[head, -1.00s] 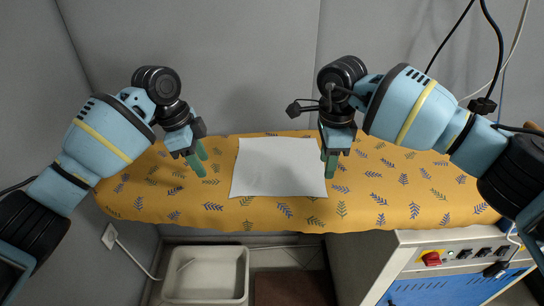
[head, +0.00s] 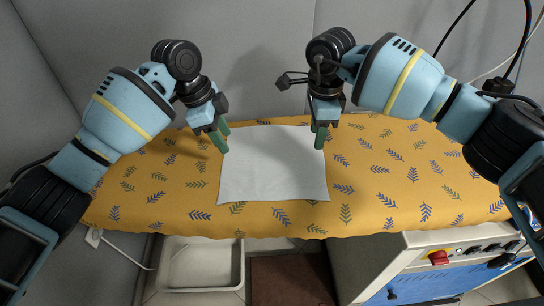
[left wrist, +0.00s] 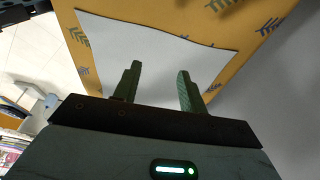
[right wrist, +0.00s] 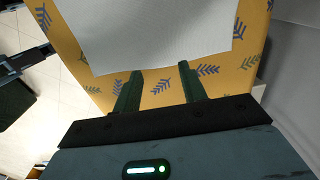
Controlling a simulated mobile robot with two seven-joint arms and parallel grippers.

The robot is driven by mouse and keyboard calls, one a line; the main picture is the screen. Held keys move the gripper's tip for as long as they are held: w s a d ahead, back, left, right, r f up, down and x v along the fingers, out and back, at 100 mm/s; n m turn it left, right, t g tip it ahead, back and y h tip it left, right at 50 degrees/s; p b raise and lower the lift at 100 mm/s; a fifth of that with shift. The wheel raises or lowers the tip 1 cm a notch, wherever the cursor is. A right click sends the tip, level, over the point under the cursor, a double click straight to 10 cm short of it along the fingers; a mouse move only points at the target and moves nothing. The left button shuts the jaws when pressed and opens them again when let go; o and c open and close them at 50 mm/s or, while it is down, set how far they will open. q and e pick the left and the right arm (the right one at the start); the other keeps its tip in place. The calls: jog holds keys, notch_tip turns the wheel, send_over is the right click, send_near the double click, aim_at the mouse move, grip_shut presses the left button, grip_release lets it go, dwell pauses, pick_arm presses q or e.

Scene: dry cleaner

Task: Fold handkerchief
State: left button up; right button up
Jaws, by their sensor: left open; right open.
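A white handkerchief (head: 272,168) lies flat and unfolded on the yellow leaf-patterned ironing surface. My left gripper (head: 222,141) is open and empty, just above the handkerchief's far left corner. My right gripper (head: 320,136) is open and empty, above the far right corner. In the left wrist view the handkerchief (left wrist: 150,45) spreads beyond the two green fingers (left wrist: 157,82), with nothing between them. In the right wrist view the handkerchief's edge (right wrist: 150,35) lies just beyond the open fingers (right wrist: 160,82). I cannot tell whether any fingertip touches the cloth.
The yellow patterned board (head: 400,190) has free room on both sides of the cloth. A grey wall (head: 250,60) stands close behind it. A blue control cabinet (head: 430,285) with a red knob is below right, and a white bin (head: 200,265) below left.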

aim_at(229, 161)
pick_arm(q)
jog(key=shift+w+f, duration=0.1)
jog(key=shift+f, duration=2.7)
pick_arm(e)
jog(key=shift+w+f, duration=0.1)
jog(key=shift+f, duration=2.65)
pick_arm(q)
jog(key=shift+f, duration=0.3)
pick_arm(e)
jog(key=shift+f, duration=0.3)
pick_arm(q)
jog(key=shift+r, duration=0.1)
jog(key=shift+c, duration=1.1)
pick_arm(e)
jog(key=shift+r, duration=0.1)
jog(key=shift+c, duration=1.1)
pick_arm(q)
grip_shut()
pick_arm(e)
grip_shut()
pick_arm(q)
jog(key=shift+a, duration=0.1)
